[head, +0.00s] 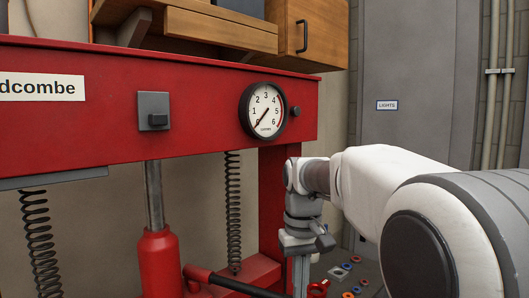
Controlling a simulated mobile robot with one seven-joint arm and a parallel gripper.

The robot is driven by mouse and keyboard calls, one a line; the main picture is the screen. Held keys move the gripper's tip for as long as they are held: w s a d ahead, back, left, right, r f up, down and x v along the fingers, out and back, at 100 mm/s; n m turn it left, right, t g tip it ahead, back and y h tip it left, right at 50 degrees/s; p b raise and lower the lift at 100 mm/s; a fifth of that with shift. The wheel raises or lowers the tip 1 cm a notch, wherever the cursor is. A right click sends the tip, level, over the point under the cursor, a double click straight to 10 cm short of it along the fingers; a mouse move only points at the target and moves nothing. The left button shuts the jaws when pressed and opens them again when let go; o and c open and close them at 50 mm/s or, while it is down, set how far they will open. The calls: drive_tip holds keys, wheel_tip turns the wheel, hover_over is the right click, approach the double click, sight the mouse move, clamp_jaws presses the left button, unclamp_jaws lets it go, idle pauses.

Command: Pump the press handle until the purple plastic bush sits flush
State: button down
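The red press frame (200,95) fills the left side. Its round gauge (263,111) has a needle near 0. A red jack (158,262) with a bare steel ram (154,195) stands under the crossbeam. The press handle (238,287), a dark bar with a red socket end, slopes down to the right from beside the jack. My gripper (300,276) points down near the handle's right end, at the bottom edge. Its fingertips are cut off, so I cannot tell whether it touches the handle. The purple bush is not in view.
Coil springs (233,210) hang on either side of the jack. A red upright stands just left of my gripper. Small coloured rings and parts (345,270) lie low on the right. A wooden cabinet (310,35) is above, and a grey door (410,80) is behind.

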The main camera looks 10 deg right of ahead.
wheel_tip(320, 180, down, 6)
drive_tip(key=b, duration=0.3)
wheel_tip(320, 180, up, 14)
drive_tip(key=p, duration=1.2)
drive_tip(key=shift+p, duration=0.3)
